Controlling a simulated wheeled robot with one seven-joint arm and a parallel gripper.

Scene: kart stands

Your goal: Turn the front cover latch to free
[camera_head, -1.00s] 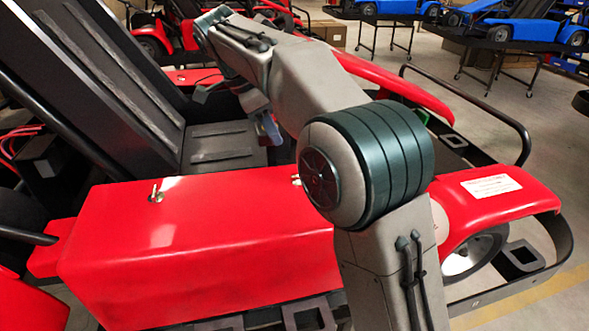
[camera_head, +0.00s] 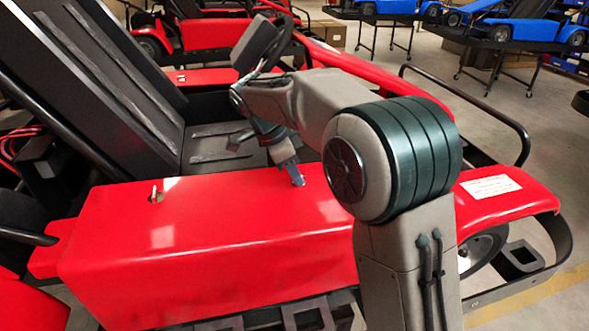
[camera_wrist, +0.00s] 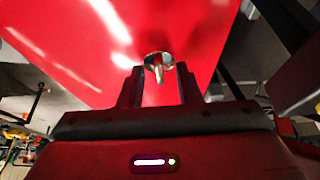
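The front cover latch shows in the wrist view as a metal latch (camera_wrist: 158,66) on the red cover, just ahead of and between my two fingertips. My gripper (camera_wrist: 160,76) is open, with one finger on each side of the latch's line; I cannot tell whether either touches it. In the head view my gripper (camera_head: 297,179) points down at the red cover (camera_head: 200,225), at its far edge, and hides the front latch. A second, rear latch (camera_head: 155,193) stands up from the cover to the left.
The black seat (camera_head: 85,85) rises behind the cover at left. A black bumper rail (camera_head: 500,115) and red front panel (camera_head: 505,205) with a white label lie to the right. Other red and blue karts stand farther back.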

